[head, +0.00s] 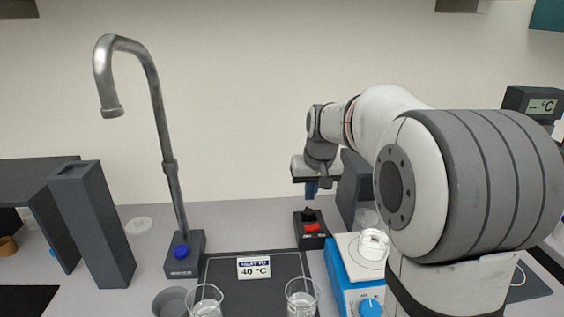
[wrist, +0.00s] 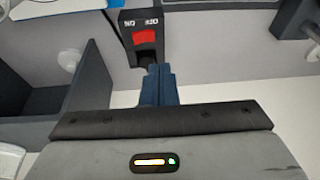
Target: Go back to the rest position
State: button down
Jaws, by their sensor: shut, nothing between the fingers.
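My gripper (head: 312,188) is at the end of my arm, above a small black switch box with a red rocker (head: 311,227). Its blue fingers are together with nothing between them. In the wrist view the closed fingers (wrist: 159,84) point at the lower end of the switch box (wrist: 143,38), just below its red rocker. I cannot tell whether the fingertips touch the box. My upper arm covers much of the right side in the head view.
A blue and white stirrer (head: 347,283) with a glass dish on top stands right of the switch box. A grey upright block (head: 92,225) stands farther left.

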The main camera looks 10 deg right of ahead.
jog(key=s+a+f, duration=0.1)
jog(key=s+f, duration=0.1)
jog(key=s, duration=1.1)
jog(key=s+a+f, duration=0.1)
jog(key=s+f, duration=0.2)
jog(key=s, duration=1)
jog(key=shift+s+a+f+g, duration=0.15)
jog(key=shift+s+a+g, duration=0.05)
jog(key=shift+s+g, duration=0.1)
